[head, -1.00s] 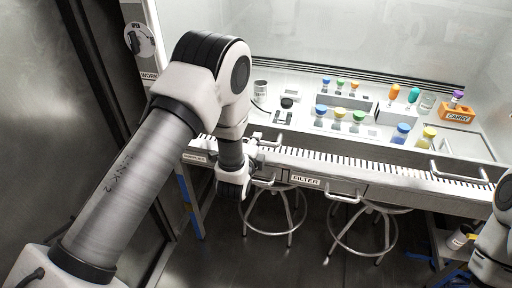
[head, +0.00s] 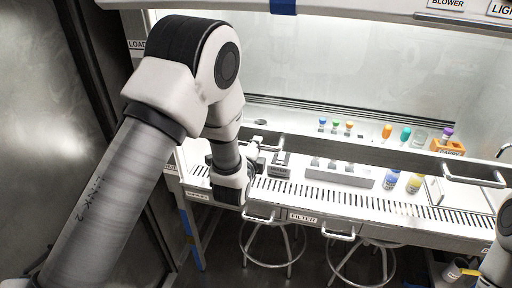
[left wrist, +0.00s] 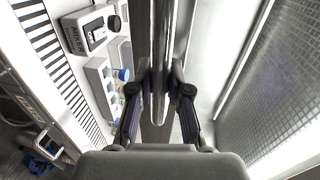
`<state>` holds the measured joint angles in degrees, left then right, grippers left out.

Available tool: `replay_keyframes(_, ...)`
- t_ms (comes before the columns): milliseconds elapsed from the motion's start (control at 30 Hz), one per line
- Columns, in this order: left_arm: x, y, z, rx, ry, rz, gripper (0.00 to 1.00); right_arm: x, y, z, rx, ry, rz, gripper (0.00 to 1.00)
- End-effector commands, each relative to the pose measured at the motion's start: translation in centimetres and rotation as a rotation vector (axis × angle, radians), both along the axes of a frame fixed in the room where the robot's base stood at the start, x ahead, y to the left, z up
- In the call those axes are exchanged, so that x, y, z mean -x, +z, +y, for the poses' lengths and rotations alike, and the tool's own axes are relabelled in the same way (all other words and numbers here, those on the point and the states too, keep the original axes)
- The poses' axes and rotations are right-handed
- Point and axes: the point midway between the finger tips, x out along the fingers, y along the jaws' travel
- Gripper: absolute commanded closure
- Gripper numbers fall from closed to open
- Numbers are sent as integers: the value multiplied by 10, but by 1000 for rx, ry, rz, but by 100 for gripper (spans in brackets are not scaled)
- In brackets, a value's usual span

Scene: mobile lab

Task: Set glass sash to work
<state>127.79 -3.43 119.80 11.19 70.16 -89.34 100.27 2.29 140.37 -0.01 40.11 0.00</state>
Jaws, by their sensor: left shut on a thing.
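The glass sash has a grey bottom rail (head: 385,155) that crosses the cabinet front, raised above the bench and passing in front of the bottles. A bar handle (head: 475,176) is on its right part. My left gripper (head: 256,150) is at the left end of the rail, partly hidden by my arm. In the left wrist view my left gripper (left wrist: 161,85) is shut on the left bar handle (left wrist: 160,50), with a finger on each side. A side label reads LOAD (head: 137,44). My right gripper is out of view.
Behind the rail stand several capped bottles and an orange carrier (head: 447,147). A mixer (left wrist: 90,28) is on the bench. A FILTER drawer front (head: 302,217) with handles and two stools (head: 272,245) are below. A dark panel (head: 55,110) stands on the left.

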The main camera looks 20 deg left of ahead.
Motion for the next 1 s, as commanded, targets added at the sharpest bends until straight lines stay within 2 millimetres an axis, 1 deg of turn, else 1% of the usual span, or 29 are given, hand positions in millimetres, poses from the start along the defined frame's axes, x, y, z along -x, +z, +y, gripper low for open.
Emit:
replay_keyframes(67,0,0,0,0,1,1,100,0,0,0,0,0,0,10)
replay_keyframes(100,0,-1,0,0,1,1,72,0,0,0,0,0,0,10)
replay_keyframes(133,0,-1,0,0,0,1,62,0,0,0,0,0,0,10)
replay_keyframes(167,0,-1,0,0,0,1,57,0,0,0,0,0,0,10)
replay_keyframes(433,1,-1,0,0,0,2,57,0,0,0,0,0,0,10)
replay_keyframes(567,9,1,-2,-2,-1,1,57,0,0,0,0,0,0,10)
replay_keyframes(667,27,4,-4,-2,-2,3,57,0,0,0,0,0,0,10)
replay_keyframes(900,87,16,-13,-4,-1,5,57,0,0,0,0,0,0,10)
replay_keyframes(1000,104,20,-16,-2,-2,4,57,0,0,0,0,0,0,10)
